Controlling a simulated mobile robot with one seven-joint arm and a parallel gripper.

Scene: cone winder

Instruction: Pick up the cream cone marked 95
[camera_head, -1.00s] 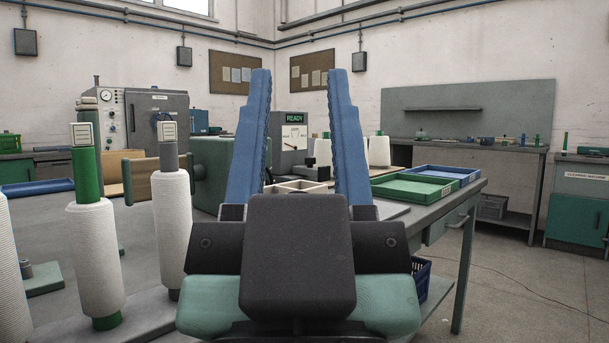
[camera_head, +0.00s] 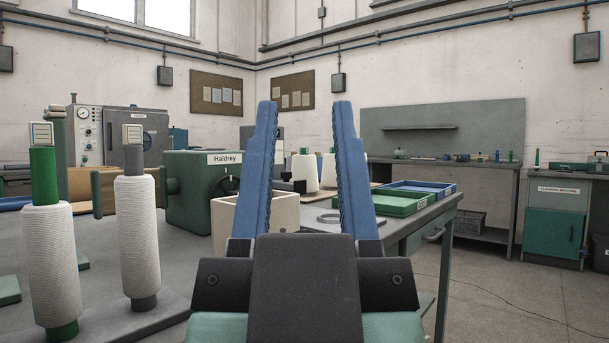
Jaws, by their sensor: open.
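My gripper (camera_head: 304,105) is in the middle of the picture, its two blue fingers pointing up and apart, with nothing between them. Two pale, cream-white cones (camera_head: 305,173) stand on the bench behind the fingers; the right one (camera_head: 328,172) is partly hidden by the right finger. No number 95 is readable on any cone. At the left, a tall white yarn package on a green tube (camera_head: 51,263) and another on a grey tube (camera_head: 138,238) stand upright, each topped with a small label too small to read. My gripper is apart from all of them.
A green machine marked Haldrey (camera_head: 195,190) and a cream open box (camera_head: 226,228) stand left of the fingers. A green tray (camera_head: 398,205) and a blue tray (camera_head: 440,187) lie on the bench to the right. Open floor (camera_head: 510,290) lies at the right.

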